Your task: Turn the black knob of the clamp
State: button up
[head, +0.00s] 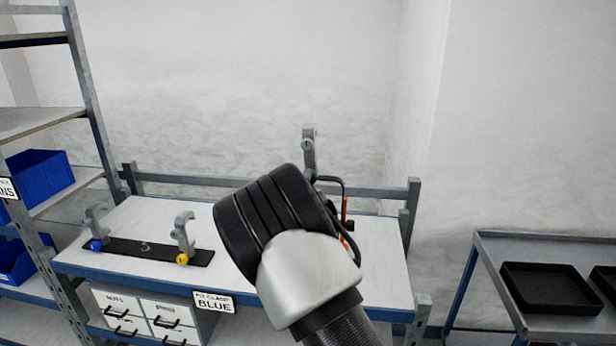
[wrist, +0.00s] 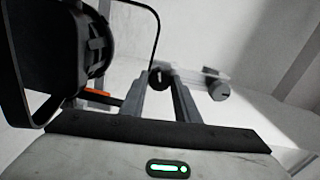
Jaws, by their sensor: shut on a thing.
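In the wrist view my gripper (wrist: 163,82) reaches forward with its two fingers on either side of a small black knob (wrist: 160,75). It is shut on this knob. The knob sits at the near end of a grey clamp (wrist: 190,73), partly hidden by the fingers. A second dark round end (wrist: 219,91) shows on the clamp's right. In the head view the upper part of a grey clamp (head: 309,148) stands above a black bracket (head: 330,181). My own arm hides the gripper and the knob there.
A black lamp body (wrist: 55,50) fills the left of the wrist view, close to my fingers. On the white bench (head: 140,215) a black bar (head: 130,249) carries two clamps with blue (head: 95,245) and yellow (head: 182,258) knobs. A cart with black trays (head: 550,288) stands right.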

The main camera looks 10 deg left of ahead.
jog(key=shift+n+p, duration=0.8)
jog(key=shift+n, duration=0.3)
jog(key=o, duration=1.1)
jog(key=shift+c, duration=0.2)
jog(key=s+b, duration=0.1)
jog(key=s, duration=1.6)
jog(key=shift+s+a, duration=0.2)
jog(key=shift+a, duration=0.1)
